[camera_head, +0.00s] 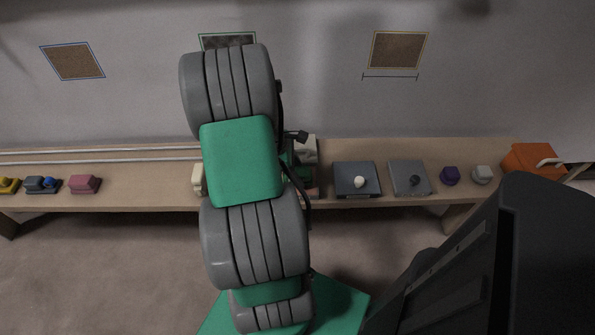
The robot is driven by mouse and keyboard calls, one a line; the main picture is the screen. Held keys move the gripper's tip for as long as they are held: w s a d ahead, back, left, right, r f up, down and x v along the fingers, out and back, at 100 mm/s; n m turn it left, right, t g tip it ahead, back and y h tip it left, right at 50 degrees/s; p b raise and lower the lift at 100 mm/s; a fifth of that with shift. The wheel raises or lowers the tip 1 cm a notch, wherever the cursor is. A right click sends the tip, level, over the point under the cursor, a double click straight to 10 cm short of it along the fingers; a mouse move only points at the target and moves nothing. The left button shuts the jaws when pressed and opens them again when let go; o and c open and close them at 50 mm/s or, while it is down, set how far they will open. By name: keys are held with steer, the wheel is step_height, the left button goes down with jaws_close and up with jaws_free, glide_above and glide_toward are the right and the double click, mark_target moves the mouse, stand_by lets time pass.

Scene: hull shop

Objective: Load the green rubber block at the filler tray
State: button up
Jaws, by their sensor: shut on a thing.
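My green and grey arm stands in the middle of the head view and covers the centre of the bench. My gripper is hidden behind the arm, so what it holds does not show. I cannot make out the green rubber block; the large green surfaces are my arm's. Two flat grey trays stand on the bench right of the arm. The darker tray (343,187) has a white knob-like piece on it, and the lighter tray (399,170) has a dark one. I cannot tell whether either is the filler tray.
A long wooden bench (130,202) runs along the wall. Left are a yellow piece (8,185), a dark piece with a blue knob (42,185) and a pink block (85,184). Right are a purple piece (450,175), a pale grey piece (482,174) and an orange box (530,160).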

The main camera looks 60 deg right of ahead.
mark_target(305, 171)
steer(key=shift+f, duration=0.55)
stand_by(1.8)
steer(key=shift+r, duration=0.1)
step_height(305, 171, up, 7)
steer(key=p, duration=0.7)
steer(key=shift+p, duration=0.35)
